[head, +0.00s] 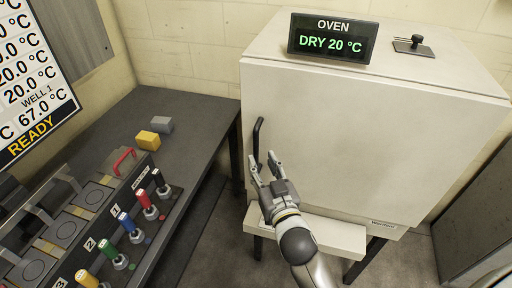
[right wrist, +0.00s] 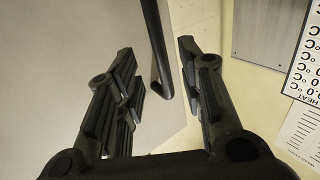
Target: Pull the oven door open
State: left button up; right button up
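The oven is a large cream box, and its door (head: 345,145) looks shut, flush with the body. A black vertical bar handle (head: 257,138) is on the door's left side. My right gripper (head: 262,158) is open in front of the door, at the handle's lower end. In the right wrist view the handle (right wrist: 157,50) comes down from the top into the gap between the two open fingers, with space showing on both sides. I cannot tell whether either finger touches it. My left gripper is not in view.
An oven display (head: 333,38) reading DRY 20 °C and a black knob (head: 416,41) are on top of the oven. A dark bench (head: 190,100) at left carries yellow and grey blocks and a row of coloured levers. A pale ledge (head: 335,233) sits below the door.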

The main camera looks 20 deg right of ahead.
aim_at(257, 152)
jog(key=w+p, duration=0.1)
jog(key=w, duration=0.5)
jog(key=shift+w, duration=0.25)
grip_shut()
